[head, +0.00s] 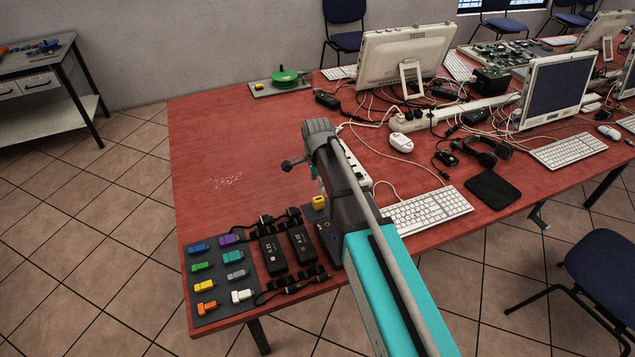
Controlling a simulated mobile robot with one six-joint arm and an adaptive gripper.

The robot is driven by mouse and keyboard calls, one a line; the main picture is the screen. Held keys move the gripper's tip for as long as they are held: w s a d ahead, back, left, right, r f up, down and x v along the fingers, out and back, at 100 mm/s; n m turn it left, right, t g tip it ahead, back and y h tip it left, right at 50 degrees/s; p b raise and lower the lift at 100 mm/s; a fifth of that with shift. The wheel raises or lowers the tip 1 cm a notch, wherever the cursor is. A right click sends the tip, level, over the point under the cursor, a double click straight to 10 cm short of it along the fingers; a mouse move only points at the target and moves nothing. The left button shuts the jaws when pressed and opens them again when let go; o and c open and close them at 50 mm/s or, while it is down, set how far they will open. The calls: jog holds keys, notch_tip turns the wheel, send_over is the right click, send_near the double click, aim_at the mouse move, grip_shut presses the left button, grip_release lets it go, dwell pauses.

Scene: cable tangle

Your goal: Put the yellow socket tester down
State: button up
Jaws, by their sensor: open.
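A small yellow block, which looks like the yellow socket tester (318,202), sits on the red table just left of my arm, above the black power adapters. My gripper (301,168) is farther up the table, beyond the tester in the picture, and apart from it. One dark finger sticks out to the left; the rest is largely hidden behind my wrist. The gripper is open, and I see nothing held in it.
A dark mat (218,316) with several coloured USB sticks lies at the near left corner, beside black adapters (271,250). A white keyboard (427,209), cables and power strips crowd the right. A grey board (262,91) with a green reel stands at the back.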

aim_at(318, 199)
jog(key=shift+r+p, duration=1.5)
jog(key=shift+r, duration=0.25)
jog(key=s+d+n, duration=1.3)
jog(key=s+d, duration=0.4)
jog(key=d, duration=0.1)
dwell(0.5)
